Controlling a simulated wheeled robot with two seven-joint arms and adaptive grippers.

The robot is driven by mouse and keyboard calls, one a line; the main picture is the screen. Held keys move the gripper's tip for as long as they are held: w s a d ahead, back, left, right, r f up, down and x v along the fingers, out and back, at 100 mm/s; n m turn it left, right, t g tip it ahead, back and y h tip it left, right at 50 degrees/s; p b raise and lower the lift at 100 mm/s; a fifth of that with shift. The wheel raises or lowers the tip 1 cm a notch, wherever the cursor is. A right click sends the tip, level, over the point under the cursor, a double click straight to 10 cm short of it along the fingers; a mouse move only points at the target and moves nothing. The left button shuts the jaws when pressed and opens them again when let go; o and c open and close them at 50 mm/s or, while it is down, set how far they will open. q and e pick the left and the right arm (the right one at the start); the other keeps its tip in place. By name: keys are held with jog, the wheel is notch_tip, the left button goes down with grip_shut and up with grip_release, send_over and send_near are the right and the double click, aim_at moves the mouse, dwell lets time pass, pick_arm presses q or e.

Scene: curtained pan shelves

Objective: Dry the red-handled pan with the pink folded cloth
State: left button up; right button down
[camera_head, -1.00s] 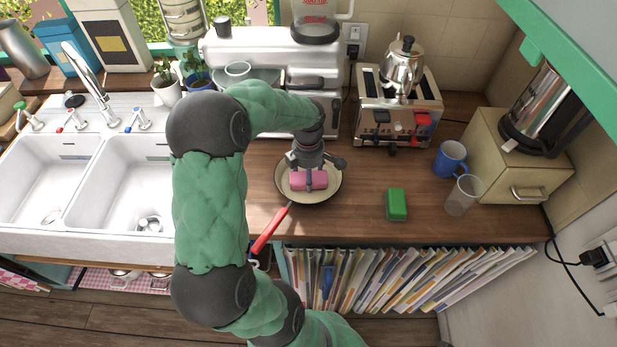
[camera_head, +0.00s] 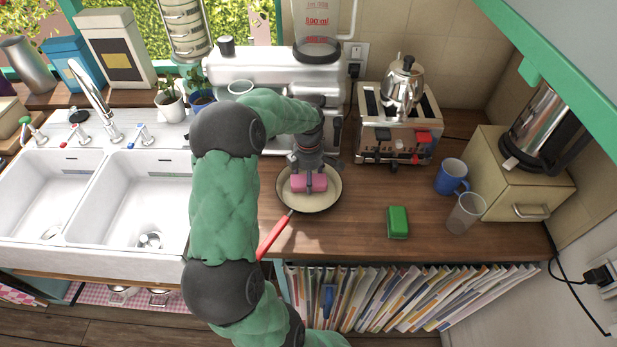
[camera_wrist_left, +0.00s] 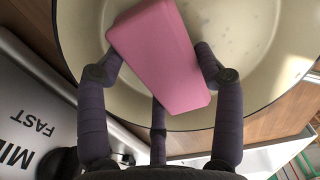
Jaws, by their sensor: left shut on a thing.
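The red-handled pan (camera_head: 322,203) rests on the wooden counter, its red handle (camera_head: 273,237) pointing toward the front left edge. It has a cream inside, which also shows in the left wrist view (camera_wrist_left: 262,75) with pale specks. The pink folded cloth (camera_head: 300,183) is in the pan's left-middle part. My left gripper (camera_head: 309,180) is above the pan, its fingers shut around the cloth. In the left wrist view the cloth (camera_wrist_left: 160,55) sits tilted between the fingers (camera_wrist_left: 162,80). I cannot tell whether it touches the pan bottom. My right gripper is not in view.
A green sponge (camera_head: 398,222) lies right of the pan. A blue mug (camera_head: 451,176) and a clear glass (camera_head: 465,213) stand further right. A double sink (camera_head: 140,205) is at left.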

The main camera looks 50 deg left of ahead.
aim_at(310, 204)
pick_arm(q)
jog(key=shift+s+d, duration=0.7)
jog(key=shift+d, duration=0.3)
jog(key=shift+s+d, duration=0.75)
jog(key=shift+d, duration=0.25)
jog(key=shift+s+d, duration=0.7)
jog(key=shift+d, duration=0.3)
jog(key=shift+w+a, duration=0.75)
jog(key=shift+a, duration=0.35)
jog(key=shift+w+a, duration=0.8)
jog(key=shift+a, duration=0.25)
jog(key=shift+w+a, duration=0.75)
jog(key=shift+a, duration=0.35)
jog(key=shift+s+d+r, duration=0.25)
jog(key=shift+s+d, duration=0.3)
jog(key=shift+d, duration=0.25)
jog(key=shift+s+d+r, duration=0.2)
jog(key=shift+s+d, duration=0.35)
jog(key=shift+d, duration=0.25)
notch_tip(310, 204, up, 10)
jog(key=p, duration=0.6)
jog(key=shift+f+p, duration=0.15)
jog(key=shift+p, duration=0.15)
